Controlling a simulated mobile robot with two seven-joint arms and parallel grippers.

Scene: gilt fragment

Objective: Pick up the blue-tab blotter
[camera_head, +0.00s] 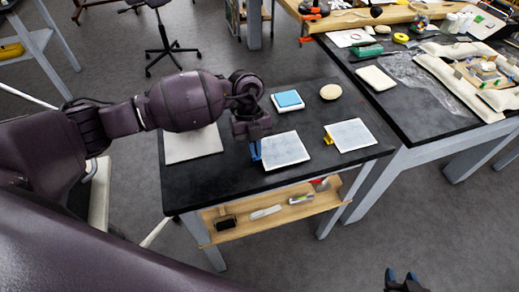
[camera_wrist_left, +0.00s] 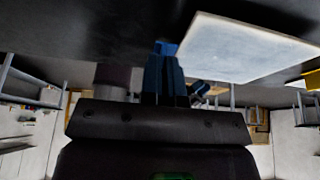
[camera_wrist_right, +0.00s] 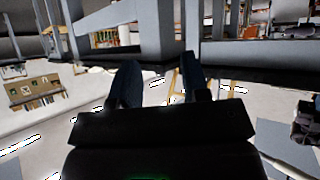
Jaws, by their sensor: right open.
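The blue-tab blotter (camera_head: 284,150) is a pale square pad near the front of the black table. It also shows in the left wrist view (camera_wrist_left: 245,50). Its blue tab (camera_wrist_left: 166,47) is on its left side, at my left fingertips. My left gripper (camera_head: 255,152) points down there, its fingers (camera_wrist_left: 164,62) close together on the tab and partly hiding it. The pad looks flat; I cannot tell whether it is clear of the tabletop. My right gripper (camera_head: 401,277) is open and empty, low at the bottom right, away from the table (camera_wrist_right: 158,75).
A similar pad with a yellow tab (camera_head: 350,135) lies just right. A blue-topped square pad (camera_head: 288,100), a round beige disc (camera_head: 330,92) and a plain pale sheet (camera_head: 193,145) are also on the table. A cluttered bench (camera_head: 425,125) adjoins at right. A wooden shelf (camera_head: 240,231) is underneath.

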